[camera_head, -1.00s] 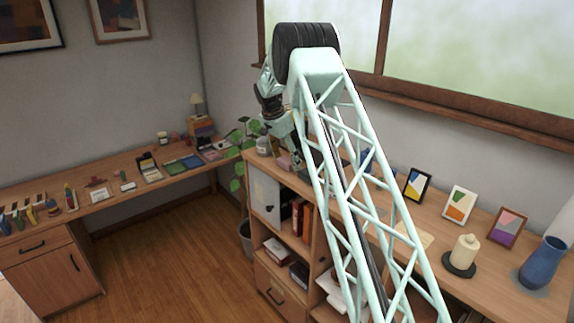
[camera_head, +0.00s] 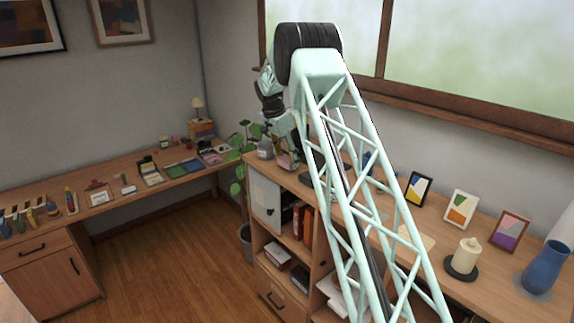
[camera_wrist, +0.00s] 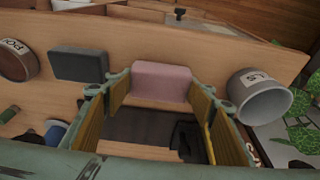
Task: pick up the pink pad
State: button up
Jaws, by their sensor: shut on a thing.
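The pink pad (camera_wrist: 162,81) is a soft-looking block between my fingertips in the wrist view, above the wooden shelf top. My gripper (camera_wrist: 160,92) is shut on it, with one finger on each side. Whether the pad still touches the wood is hard to tell. In the head view the pad (camera_head: 286,161) is a small pink patch, partly hidden by my gripper (camera_head: 288,150) at the far end of the shelf top.
A grey labelled pot (camera_wrist: 262,97) stands right of the pad and a dark grey block (camera_wrist: 78,65) lies to its left. A brown labelled tin (camera_wrist: 14,62) is further left. Plant leaves (camera_wrist: 300,105) show beyond the right edge. Picture frames (camera_head: 460,207) and a candle (camera_head: 465,254) stand nearer.

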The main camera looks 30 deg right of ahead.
aim_at(287, 159)
jog(key=shift+r+b, duration=0.45)
jog(key=shift+r, duration=3.5)
